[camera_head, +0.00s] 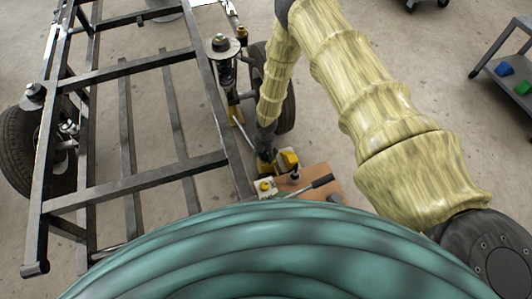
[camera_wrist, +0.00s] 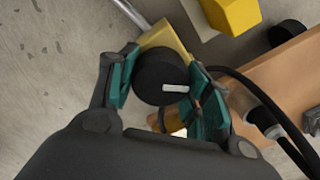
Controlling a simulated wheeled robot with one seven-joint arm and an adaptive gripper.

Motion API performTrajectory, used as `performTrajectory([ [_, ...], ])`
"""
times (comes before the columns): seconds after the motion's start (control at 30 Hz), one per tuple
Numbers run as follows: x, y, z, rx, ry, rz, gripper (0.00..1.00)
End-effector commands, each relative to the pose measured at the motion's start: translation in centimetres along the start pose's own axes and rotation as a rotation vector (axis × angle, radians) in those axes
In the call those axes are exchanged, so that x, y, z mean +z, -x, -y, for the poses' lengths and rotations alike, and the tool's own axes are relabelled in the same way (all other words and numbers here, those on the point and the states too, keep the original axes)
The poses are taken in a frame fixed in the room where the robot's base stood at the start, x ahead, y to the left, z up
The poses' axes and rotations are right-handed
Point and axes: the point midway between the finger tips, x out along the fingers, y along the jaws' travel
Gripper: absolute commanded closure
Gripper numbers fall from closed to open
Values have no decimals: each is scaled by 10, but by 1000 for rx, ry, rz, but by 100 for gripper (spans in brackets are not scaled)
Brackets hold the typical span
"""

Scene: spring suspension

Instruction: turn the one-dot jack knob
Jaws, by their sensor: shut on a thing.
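A round black knob (camera_wrist: 158,72) with a white bar on its face sits between the teal finger pads of my gripper (camera_wrist: 160,88) in the wrist view. The gripper is shut on it, one pad on each side. A yellow body (camera_wrist: 168,38) shows just behind the knob. I cannot make out any dot marking. In the head view my gripper (camera_head: 265,153) points down beside the wheel, close to the yellow jack parts (camera_head: 264,168); the knob is hidden there.
The dark metal frame (camera_head: 205,160) and a tyre (camera_head: 287,105) stand beside my arm. A cart (camera_head: 505,70) is at the right. Open floor lies between.

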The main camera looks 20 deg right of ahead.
Motion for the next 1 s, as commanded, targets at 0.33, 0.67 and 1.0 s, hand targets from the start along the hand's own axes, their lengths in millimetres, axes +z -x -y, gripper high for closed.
performTrajectory([
  [0.33, 0, 1, 0, -1, -328, 1, 75],
  [0.67, 0, 0, -1, -1, -642, 1, 75],
  [1.0, 1, 0, -2, -2, -965, 0, 75],
])
